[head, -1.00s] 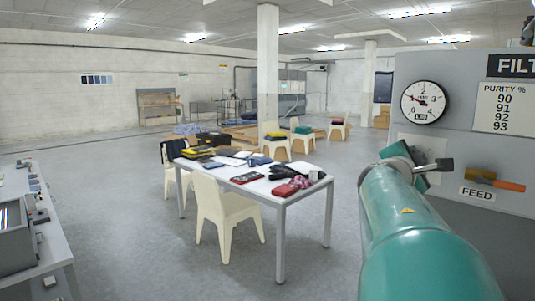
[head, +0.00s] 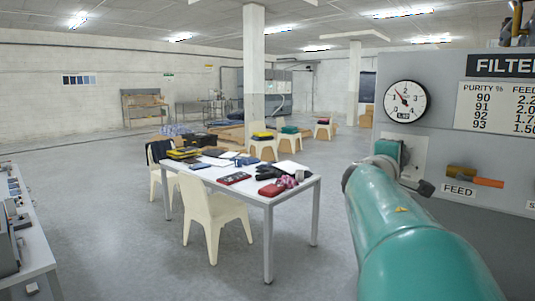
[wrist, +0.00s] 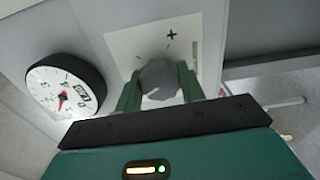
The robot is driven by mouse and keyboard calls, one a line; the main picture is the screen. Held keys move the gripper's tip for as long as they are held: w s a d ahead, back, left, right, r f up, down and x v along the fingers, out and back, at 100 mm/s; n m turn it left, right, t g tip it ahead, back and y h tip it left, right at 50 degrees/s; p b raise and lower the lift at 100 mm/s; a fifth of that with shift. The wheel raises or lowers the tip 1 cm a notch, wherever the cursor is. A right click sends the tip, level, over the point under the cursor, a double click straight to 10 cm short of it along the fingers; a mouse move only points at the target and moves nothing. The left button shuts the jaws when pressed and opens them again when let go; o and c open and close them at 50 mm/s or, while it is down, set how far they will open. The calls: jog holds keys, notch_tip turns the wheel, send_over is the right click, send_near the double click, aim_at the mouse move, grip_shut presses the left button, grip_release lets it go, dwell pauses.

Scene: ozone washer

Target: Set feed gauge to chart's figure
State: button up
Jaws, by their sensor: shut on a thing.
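The round feed gauge (head: 405,101) has a white face, a black rim and a red-and-black needle pointing up and left, roughly between 1 and 2. Its small number window is too blurred to read surely. It also shows, tilted, in the wrist view (wrist: 64,92). The chart (head: 495,108) lists purity 90 to 93 beside a feed column, partly cut off at the right edge. My gripper (wrist: 160,82) is shut on a grey knob (wrist: 159,76) on a white plate (wrist: 122,45) with a plus mark. In the head view my arm hides part of the knob area.
A FEED label (head: 458,190) and an orange-handled lever (head: 488,182) sit on the panel right of my gripper. A white table (head: 285,196) with books and cloths stands left of my arm, with cream chairs (head: 212,212). Grey floor lies open around it.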

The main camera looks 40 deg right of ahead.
dwell(0.4)
jog(key=o, duration=1)
jog(key=shift+w+d, duration=0.1)
jog(key=shift+w, duration=0.05)
jog(key=shift+a, duration=0.2)
